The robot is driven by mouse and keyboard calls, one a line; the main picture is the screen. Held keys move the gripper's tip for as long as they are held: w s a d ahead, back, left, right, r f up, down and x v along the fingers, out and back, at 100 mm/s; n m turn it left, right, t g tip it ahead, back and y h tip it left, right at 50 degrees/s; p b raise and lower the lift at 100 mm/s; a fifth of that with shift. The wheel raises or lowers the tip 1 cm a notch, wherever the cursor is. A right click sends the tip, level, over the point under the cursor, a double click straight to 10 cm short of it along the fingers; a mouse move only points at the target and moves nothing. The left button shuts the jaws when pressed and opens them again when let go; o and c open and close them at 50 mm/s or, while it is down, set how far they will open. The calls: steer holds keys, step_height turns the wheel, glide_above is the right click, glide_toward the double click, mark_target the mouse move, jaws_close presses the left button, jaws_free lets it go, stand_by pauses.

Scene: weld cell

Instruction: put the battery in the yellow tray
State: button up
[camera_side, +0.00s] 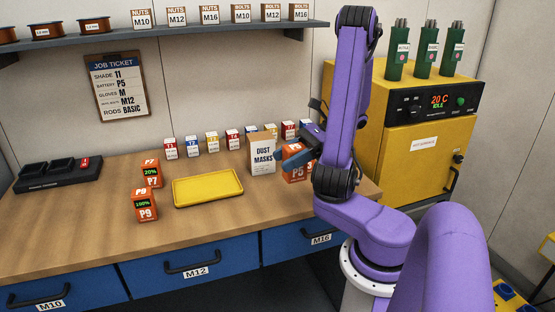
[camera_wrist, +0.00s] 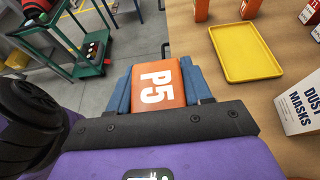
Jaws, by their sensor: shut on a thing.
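The orange battery marked P5 (camera_side: 294,174) is right of the dust masks box in the side view, partly covered by my arm. My gripper (camera_wrist: 158,68) is shut on it, with a blue finger on each side of the battery (camera_wrist: 157,86) in the wrist view. The side view does not show clearly how high it is above the bench. The yellow tray (camera_side: 208,189) lies empty on the bench, left of the box; it also shows in the wrist view (camera_wrist: 245,53). The job ticket (camera_side: 117,86) on the wall reads battery P5.
Batteries P7 (camera_side: 152,173) and P9 (camera_side: 145,205) stand left of the tray. Small labelled boxes (camera_side: 211,141) line the wall. A black charger (camera_side: 58,174) is far left.

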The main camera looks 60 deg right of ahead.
steer(key=w, duration=0.7)
glide_above(201, 189)
steer(key=shift+s+f, duration=0.1)
steer(key=shift+f, duration=5.85)
steer(key=shift+f, duration=0.15)
steer(key=o, duration=1.3)
